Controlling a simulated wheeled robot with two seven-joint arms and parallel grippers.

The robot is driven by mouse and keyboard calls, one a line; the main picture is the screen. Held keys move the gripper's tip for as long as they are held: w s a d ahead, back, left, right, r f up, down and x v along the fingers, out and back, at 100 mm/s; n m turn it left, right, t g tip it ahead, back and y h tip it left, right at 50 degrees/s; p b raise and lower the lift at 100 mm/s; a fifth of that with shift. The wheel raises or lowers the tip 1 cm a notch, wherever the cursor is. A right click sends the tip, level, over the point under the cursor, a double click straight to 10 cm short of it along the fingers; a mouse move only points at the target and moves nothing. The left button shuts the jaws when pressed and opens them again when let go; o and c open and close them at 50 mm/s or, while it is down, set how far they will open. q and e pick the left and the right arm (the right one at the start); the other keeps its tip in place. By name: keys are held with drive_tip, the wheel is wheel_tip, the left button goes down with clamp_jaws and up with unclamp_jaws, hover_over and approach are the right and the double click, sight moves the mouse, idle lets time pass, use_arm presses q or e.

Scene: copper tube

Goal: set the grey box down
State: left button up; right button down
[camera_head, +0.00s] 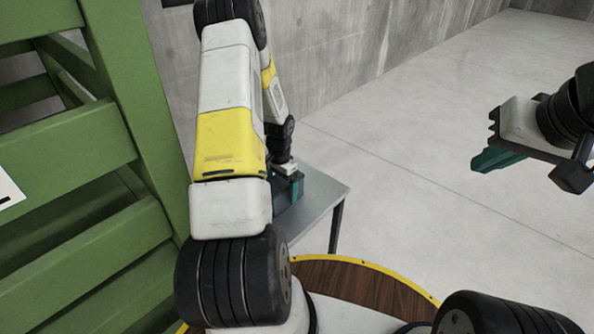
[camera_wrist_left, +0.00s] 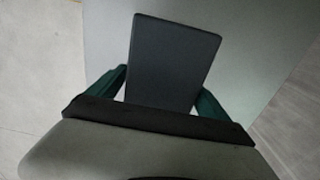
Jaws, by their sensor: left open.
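The grey box (camera_wrist_left: 175,50) is a dark, flat-topped block over the light grey table top (camera_wrist_left: 255,50) in the left wrist view. My left gripper (camera_wrist_left: 162,85) is open, with one teal finger on each side of the box and narrow gaps showing. In the head view the left gripper (camera_head: 291,182) is at the table (camera_head: 325,196), and the box (camera_head: 282,195) is mostly hidden behind my left arm. The box appears to rest on the table, though its underside is hidden. My right gripper (camera_head: 497,157) is far to the right, away from the box; its finger gap is unclear.
A green slatted rack (camera_head: 75,140) stands close on the left, beside my left arm. A concrete wall (camera_head: 310,50) runs behind the table. The floor (camera_head: 430,140) to the right of the table is clear.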

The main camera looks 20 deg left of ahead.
use_arm(q)
wheel_tip(320, 180, up, 12)
drive_tip(key=shift+f, duration=0.1)
drive_tip(key=s+d+r+n+t, duration=0.1)
drive_tip(key=s+d+r, duration=0.2)
drive_tip(key=r, duration=0.4)
drive_tip(key=s+d+r+t, duration=0.1)
drive_tip(key=s+d+r, duration=0.15)
drive_tip(key=r, duration=0.35)
drive_tip(key=s+d+r+n+t, duration=0.1)
drive_tip(key=s+d+r, duration=0.15)
drive_tip(key=r, duration=0.45)
drive_tip(key=s+d+r+n+t+h, duration=0.1)
drive_tip(key=s+d+r, duration=0.3)
drive_tip(key=s, duration=0.3)
drive_tip(key=s+d+r+n+t+h, duration=0.1)
drive_tip(key=s+d+r+t, duration=0.1)
drive_tip(key=s, duration=0.5)
drive_tip(key=shift+s+d+r, duration=0.2)
drive_tip(key=shift+d+r, duration=0.65)
drive_tip(key=shift+d, duration=0.05)
